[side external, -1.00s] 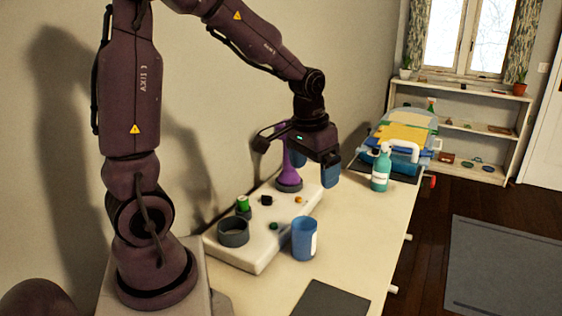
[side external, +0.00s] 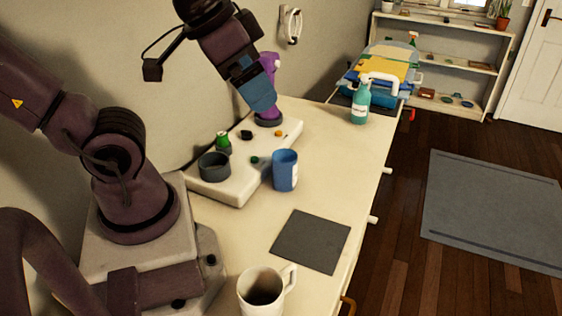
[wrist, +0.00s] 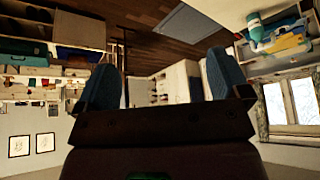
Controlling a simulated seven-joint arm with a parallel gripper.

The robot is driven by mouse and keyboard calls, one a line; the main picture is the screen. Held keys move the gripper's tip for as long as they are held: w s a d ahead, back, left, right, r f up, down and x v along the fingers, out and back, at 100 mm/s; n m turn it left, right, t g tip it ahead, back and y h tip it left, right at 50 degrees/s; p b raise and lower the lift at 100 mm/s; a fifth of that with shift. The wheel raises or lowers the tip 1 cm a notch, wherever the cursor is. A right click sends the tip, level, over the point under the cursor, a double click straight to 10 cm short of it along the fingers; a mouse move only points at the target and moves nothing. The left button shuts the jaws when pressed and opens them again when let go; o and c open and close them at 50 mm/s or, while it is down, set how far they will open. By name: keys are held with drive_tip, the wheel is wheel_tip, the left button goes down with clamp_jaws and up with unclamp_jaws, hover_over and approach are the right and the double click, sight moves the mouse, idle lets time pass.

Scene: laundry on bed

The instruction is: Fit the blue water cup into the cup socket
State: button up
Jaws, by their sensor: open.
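The blue water cup (side external: 285,170) stands upright on the table, close beside the front right edge of the white board (side external: 241,188). A pale label shows on its right side. A dark grey ring-shaped holder (side external: 214,166), which looks like the cup socket, sits at the board's near left end and looks empty. My gripper (side external: 262,100) is in the air above the far part of the board, left of the purple object, away from the cup. In the wrist view its two blue fingers (wrist: 160,82) are wide apart with nothing between them. Neither the cup nor the socket can be made out there.
A purple object (side external: 270,65) stands at the board's far end, partly behind my gripper. A green-capped item (side external: 223,143) stands behind the socket. A teal bottle (side external: 360,102) is at the back right. A white mug (side external: 264,291) and dark mat (side external: 311,241) lie nearer. Table between mat and bottle is clear.

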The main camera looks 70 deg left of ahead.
drive_tip(key=w+a+f+n+g, duration=0.2)
drive_tip(key=a+f, duration=0.2)
drive_tip(key=m+g, duration=0.4)
drive_tip(key=m, duration=0.5)
hover_over(285, 171)
drive_tip(key=s, duration=0.2)
wheel_tip(285, 171, down, 12)
drive_tip(key=w+a+f+m, duration=0.2)
drive_tip(key=w+a+m, duration=0.1)
drive_tip(key=m, duration=0.6)
wheel_tip(285, 171, down, 12)
drive_tip(key=shift+f, duration=0.2)
drive_tip(key=c, duration=1.1)
drive_tip(key=shift+c, duration=0.2)
drive_tip(key=shift+r, duration=0.15)
